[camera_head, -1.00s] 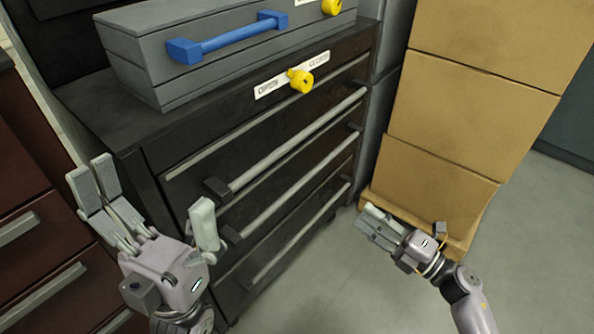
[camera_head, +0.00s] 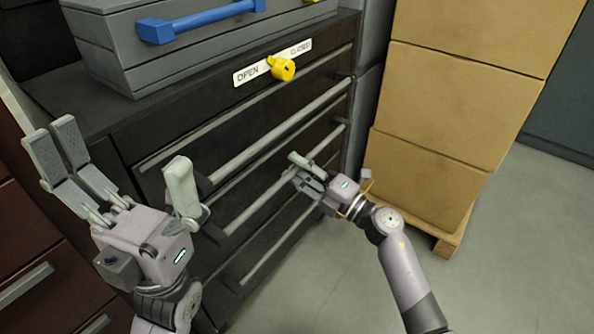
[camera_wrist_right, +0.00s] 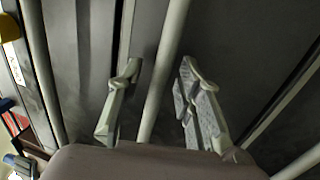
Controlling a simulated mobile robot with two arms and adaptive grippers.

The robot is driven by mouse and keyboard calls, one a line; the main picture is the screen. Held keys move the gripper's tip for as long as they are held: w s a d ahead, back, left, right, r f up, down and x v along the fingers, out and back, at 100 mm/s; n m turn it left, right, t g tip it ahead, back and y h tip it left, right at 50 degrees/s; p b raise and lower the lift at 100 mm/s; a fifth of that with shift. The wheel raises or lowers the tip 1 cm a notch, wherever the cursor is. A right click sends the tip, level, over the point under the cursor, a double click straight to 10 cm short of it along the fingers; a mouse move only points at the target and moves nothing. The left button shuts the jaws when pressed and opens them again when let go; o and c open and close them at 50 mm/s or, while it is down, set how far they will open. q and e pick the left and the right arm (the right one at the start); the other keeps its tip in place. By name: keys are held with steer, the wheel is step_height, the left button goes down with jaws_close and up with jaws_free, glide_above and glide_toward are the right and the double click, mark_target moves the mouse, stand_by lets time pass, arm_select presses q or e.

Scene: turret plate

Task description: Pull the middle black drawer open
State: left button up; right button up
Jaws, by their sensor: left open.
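The black cabinet (camera_head: 140,135) has several drawers with long silver bar handles; all look shut. The middle drawer's handle (camera_head: 250,208) runs diagonally below the upper handle (camera_head: 270,133). My right gripper (camera_head: 301,172) is at the middle handle, toward its right part. In the right wrist view, a silver bar (camera_wrist_right: 165,70) passes between the two open fingers (camera_wrist_right: 158,95), with gaps on both sides. My left gripper (camera_head: 115,165) is open and empty in front of the cabinet's left side, its fingers spread wide.
A grey toolbox (camera_head: 110,55) with a blue handle stands on the cabinet. A yellow knob (camera_head: 283,69) sits beside an OPEN/CLOSED label on the cabinet front. Cardboard boxes (camera_head: 440,110) on a pallet stand at right. Brown drawers (camera_head: 40,255) are at left. Floor (camera_head: 510,240) is clear at lower right.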

steer(key=shift+w+a, duration=0.1)
steer(key=shift+a, duration=0.05)
jaws_close()
stand_by(0.4)
stand_by(0.5)
